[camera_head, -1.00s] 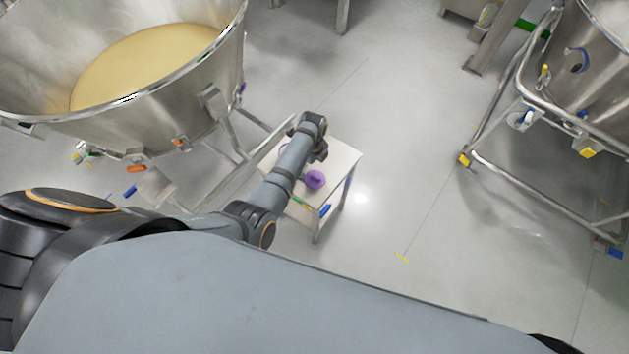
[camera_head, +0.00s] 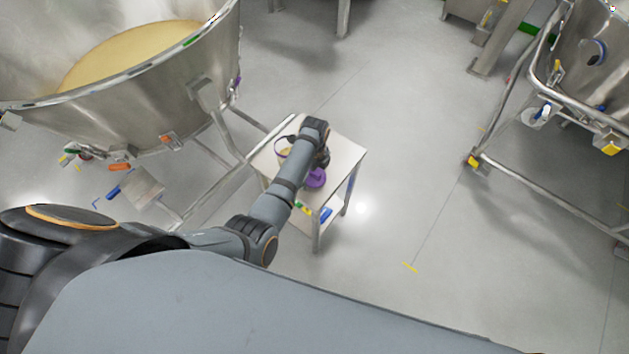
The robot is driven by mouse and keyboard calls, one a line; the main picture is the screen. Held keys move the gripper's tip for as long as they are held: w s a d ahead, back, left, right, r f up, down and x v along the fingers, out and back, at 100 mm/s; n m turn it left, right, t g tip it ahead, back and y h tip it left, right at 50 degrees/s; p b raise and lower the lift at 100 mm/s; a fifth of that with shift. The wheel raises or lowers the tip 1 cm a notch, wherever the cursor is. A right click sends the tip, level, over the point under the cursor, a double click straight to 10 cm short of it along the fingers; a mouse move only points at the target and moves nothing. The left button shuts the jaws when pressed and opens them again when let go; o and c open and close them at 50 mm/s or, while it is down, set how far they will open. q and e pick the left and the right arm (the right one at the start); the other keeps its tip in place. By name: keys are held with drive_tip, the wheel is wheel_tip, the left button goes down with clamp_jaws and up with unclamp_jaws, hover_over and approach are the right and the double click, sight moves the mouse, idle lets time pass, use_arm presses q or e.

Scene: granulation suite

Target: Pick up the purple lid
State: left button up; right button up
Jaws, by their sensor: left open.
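The purple lid (camera_head: 316,179) sits on the small white-topped table (camera_head: 347,152) in the middle of the head view. My left arm reaches across the table and covers part of the lid. My left gripper (camera_head: 323,160) is open, just beyond the lid in the picture. Its fingers are small and dark, and I cannot tell whether they touch the lid. A container with a purple rim (camera_head: 281,145) stands on the table left of my arm, partly hidden by it. My right gripper is out of view.
A large steel bowl (camera_head: 175,90) of pale yellow material stands on a frame at the upper left. A steel vessel on a tubular frame (camera_head: 535,85) stands at the right. Open floor (camera_head: 420,150) lies between the table and that frame.

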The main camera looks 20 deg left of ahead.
use_arm(q)
drive_tip(key=shift+r, duration=0.1)
drive_tip(key=c, duration=1.1)
drive_tip(key=shift+r, duration=0.1)
